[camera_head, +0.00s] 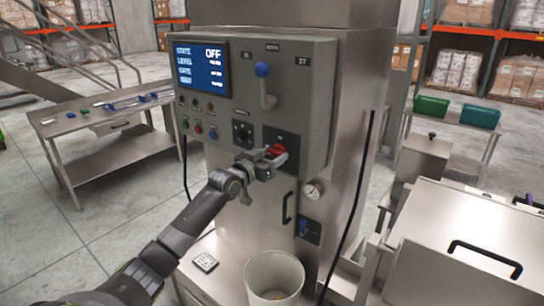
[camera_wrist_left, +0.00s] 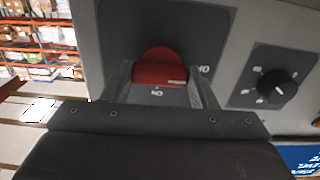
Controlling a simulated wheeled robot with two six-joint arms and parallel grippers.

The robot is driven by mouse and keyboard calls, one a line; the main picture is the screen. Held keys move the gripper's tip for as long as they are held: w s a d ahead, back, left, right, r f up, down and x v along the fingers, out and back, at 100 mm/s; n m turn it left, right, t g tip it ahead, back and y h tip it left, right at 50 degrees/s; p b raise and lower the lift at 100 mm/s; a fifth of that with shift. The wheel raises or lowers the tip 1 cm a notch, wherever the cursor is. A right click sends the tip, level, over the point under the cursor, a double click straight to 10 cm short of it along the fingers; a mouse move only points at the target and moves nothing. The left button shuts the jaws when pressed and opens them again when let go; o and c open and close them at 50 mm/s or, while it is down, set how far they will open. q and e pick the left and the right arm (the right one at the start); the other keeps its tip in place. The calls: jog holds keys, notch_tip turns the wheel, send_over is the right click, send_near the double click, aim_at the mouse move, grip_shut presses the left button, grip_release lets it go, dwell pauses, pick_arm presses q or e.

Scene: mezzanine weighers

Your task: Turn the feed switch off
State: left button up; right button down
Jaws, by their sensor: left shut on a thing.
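The feed switch is a red rotary handle (camera_head: 275,151) on a dark plate at the lower right of the grey control panel (camera_head: 318,70). It also shows in the left wrist view as a red knob (camera_wrist_left: 159,68) on its dark plate, with small labels that I cannot read surely. My left gripper (camera_head: 266,163) is at this handle and shut on it, with one finger (camera_wrist_left: 160,88) pair on either side. The screen (camera_head: 201,68) on the panel reads STATE OFF. My right gripper is not in view.
A pressure gauge (camera_head: 312,191) and a white bucket (camera_head: 273,262) are below. A steel bench (camera_head: 95,150) stands at left, steel housing (camera_head: 440,270) at right.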

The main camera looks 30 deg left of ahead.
pick_arm(q)
jog(key=o, duration=1)
jog(key=shift+s, duration=0.15)
jog(key=shift+s+a+b, duration=0.1)
jog(key=shift+s+a, duration=0.15)
jog(key=shift+s, duration=2.6)
jog(key=shift+s+a+b, duration=0.1)
jog(key=shift+s+a, duration=0.1)
jog(key=shift+s, duration=2.65)
jog(key=shift+s+a+b, duration=0.1)
jog(key=shift+s+a, duration=0.15)
jog(key=shift+s, duration=2.6)
jog(key=shift+f, duration=0.15)
